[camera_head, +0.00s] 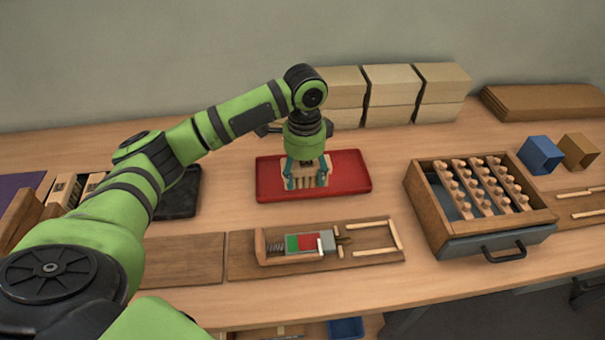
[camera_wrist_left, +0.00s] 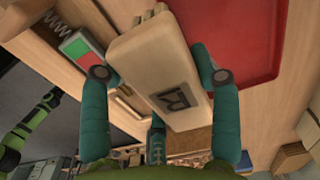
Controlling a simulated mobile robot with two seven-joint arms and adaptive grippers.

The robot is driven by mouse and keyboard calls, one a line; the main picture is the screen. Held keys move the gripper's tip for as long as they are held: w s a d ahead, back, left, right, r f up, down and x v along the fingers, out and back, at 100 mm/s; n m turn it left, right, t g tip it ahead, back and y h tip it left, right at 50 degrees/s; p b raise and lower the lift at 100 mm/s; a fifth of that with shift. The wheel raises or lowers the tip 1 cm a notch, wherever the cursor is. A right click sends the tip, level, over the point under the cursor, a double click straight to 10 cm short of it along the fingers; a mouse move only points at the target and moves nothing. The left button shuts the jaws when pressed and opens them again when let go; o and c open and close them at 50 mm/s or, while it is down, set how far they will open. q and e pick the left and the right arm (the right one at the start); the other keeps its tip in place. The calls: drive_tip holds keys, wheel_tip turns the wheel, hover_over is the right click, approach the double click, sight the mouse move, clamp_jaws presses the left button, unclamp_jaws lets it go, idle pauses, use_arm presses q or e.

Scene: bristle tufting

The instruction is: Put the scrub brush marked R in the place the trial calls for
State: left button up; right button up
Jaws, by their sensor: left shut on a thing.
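The scrub brush marked R (camera_wrist_left: 150,62) has a pale wooden block with a dark R in a square frame; bristle tufts show at its far end in the left wrist view. My left gripper (camera_wrist_left: 160,78) has its teal fingers on both sides of the block and is shut on it. In the head view the left gripper (camera_head: 306,178) holds the brush (camera_head: 306,170) over the red tray (camera_head: 350,180); I cannot tell whether the brush touches the tray.
A fixture with a spring and a green-and-red panel (camera_head: 304,243) lies in front of the tray. A wooden box with peg rows (camera_head: 430,205) stands right, near blue (camera_head: 540,155) and tan blocks (camera_head: 578,151). Pale boxes (camera_head: 391,85) line the back. A black tray (camera_head: 180,197) is left.

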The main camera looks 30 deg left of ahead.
sight(301, 166)
use_arm(q)
drive_tip(key=w+a+f, duration=0.2)
drive_tip(key=w+a, duration=0.1)
drive_tip(key=shift+w+f, duration=0.25)
drive_tip(key=shift+f, duration=0.1)
drive_tip(key=shift+w+a+f, duration=0.1)
drive_tip(key=shift+w, duration=0.05)
drive_tip(key=shift+f, duration=0.25)
wheel_tip(301, 166, down, 3)
drive_tip(key=shift+f+p, duration=0.15)
drive_tip(key=shift+p, duration=0.2)
drive_tip(key=shift+f, duration=0.15)
use_arm(e)
drive_tip(key=shift+w+a+r, duration=0.1)
drive_tip(key=shift+w+r, duration=0.15)
drive_tip(key=shift+w, duration=0.2)
drive_tip(key=shift+w+a+r, duration=0.1)
drive_tip(key=shift+w+r, duration=0.1)
drive_tip(key=shift+w, duration=0.25)
use_arm(q)
drive_tip(key=shift+f, duration=0.15)
use_arm(e)
drive_tip(key=shift+d, duration=0.1)
use_arm(q)
drive_tip(key=o, duration=1.2)
drive_tip(key=shift+o, duration=0.2)
